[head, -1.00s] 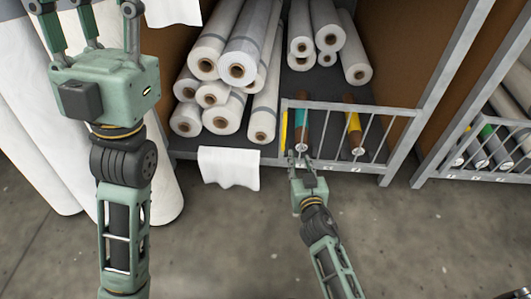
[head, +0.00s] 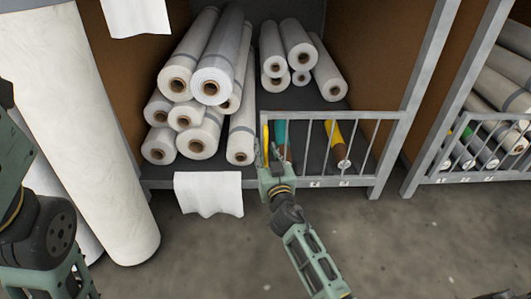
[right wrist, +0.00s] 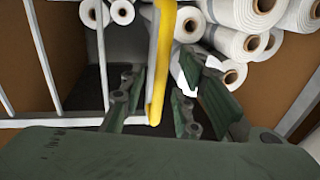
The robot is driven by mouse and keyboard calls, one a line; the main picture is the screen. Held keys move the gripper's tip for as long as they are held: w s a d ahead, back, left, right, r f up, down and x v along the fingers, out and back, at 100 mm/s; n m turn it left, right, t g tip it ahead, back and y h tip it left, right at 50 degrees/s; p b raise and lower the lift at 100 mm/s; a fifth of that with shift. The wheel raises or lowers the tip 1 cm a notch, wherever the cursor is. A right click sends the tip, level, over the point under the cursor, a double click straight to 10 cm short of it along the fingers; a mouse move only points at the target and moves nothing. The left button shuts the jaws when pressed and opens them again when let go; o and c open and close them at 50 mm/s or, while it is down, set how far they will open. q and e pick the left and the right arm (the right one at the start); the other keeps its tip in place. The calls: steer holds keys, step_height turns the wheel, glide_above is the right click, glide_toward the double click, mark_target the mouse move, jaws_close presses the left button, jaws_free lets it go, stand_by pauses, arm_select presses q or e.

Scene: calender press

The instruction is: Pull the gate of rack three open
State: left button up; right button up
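The barred grey gate (head: 372,117) stands across the right part of the middle rack bay, about in line with its front. A yellow upright strip (head: 265,140) runs along its left edge. It also shows in the right wrist view (right wrist: 162,62). My right gripper (head: 274,158) is at this left edge. In the right wrist view its fingers (right wrist: 160,92) are spread, with the yellow strip between them; I cannot tell whether they touch it.
White rolls (head: 215,80) are stacked in the bay left of and behind the gate. A roll with a yellow end (head: 333,138) lies behind the bars. A white cloth (head: 208,190) hangs at the front. A large white roll (head: 85,120) stands left. The floor in front is clear.

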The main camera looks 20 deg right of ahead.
steer(key=shift+w, duration=0.3)
jaws_close()
stand_by(0.5)
